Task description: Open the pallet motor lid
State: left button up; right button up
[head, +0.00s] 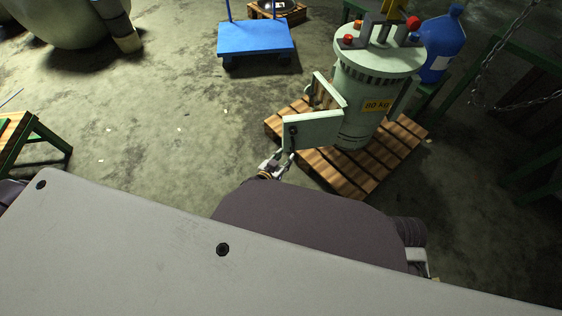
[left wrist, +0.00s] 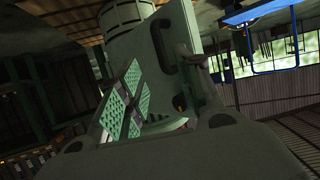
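The pale green pallet motor (head: 368,95), marked 80 kg, stands upright on a wooden pallet. A flat lid panel (head: 313,131) with a dark spot stands out from its left side, and a second panel (head: 328,91) stands out behind it. My left gripper (head: 277,163) is just below the panel's left end, its fingers apart. In the left wrist view, the green finger pads (left wrist: 132,98) are beside the panel (left wrist: 186,40), which has a dark bar handle (left wrist: 163,47). I cannot tell whether they touch. My right gripper does not show clearly.
The pallet (head: 345,172) lies on a concrete floor, with clear floor to its left. A blue cart (head: 256,38) stands behind. A blue bottle (head: 441,42) and a chain (head: 500,65) are at the right. A grey slab (head: 130,235) fills the foreground.

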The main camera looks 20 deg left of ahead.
pick_arm(q)
jog(key=shift+v, duration=1.25)
jog(key=shift+c, duration=0.3)
